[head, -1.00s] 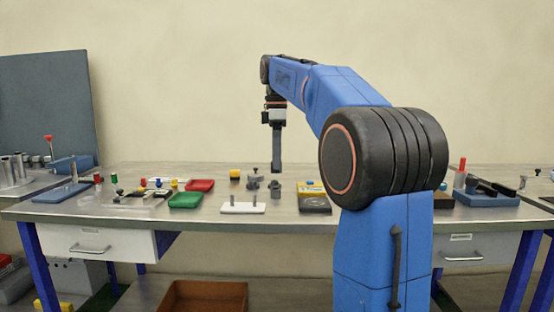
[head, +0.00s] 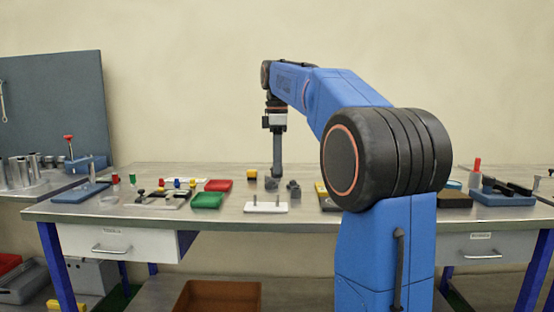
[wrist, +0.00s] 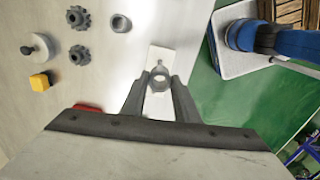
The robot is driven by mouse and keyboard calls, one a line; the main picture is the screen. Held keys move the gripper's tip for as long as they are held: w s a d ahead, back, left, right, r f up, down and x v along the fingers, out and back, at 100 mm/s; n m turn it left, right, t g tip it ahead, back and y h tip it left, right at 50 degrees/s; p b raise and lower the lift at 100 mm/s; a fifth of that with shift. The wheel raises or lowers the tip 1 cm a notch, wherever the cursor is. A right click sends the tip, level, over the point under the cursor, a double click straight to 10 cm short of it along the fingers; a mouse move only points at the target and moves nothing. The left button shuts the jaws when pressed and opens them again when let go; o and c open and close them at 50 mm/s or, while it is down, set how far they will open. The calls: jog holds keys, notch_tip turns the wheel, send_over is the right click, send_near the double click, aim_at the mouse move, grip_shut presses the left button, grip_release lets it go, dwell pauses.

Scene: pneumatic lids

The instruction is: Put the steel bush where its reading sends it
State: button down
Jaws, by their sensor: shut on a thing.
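My gripper (wrist: 160,88) is shut on a grey ring, the steel bush (wrist: 160,74), seen end-on between the fingertips in the wrist view. A white plate (wrist: 157,106) lies behind and below it. The held bush cannot be made out there. A red tray (head: 218,185) and a green tray (head: 207,201) sit left of the gripper. I cannot make out any reading.
Another grey ring (wrist: 121,23), two dark gears (wrist: 79,55), a yellow block (wrist: 40,81) and a knobbed pale disc (wrist: 40,46) stand on the bench near the gripper. A blue holder (head: 500,195) stands at the right. The bench's front edge is close to the white plate.

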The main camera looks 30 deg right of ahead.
aim_at(277, 177)
jog(key=shift+f, duration=2.5)
jog(key=shift+f, duration=2.3)
dwell(0.9)
jog(key=c, duration=0.9)
grip_release()
jog(key=shift+r, duration=3.5)
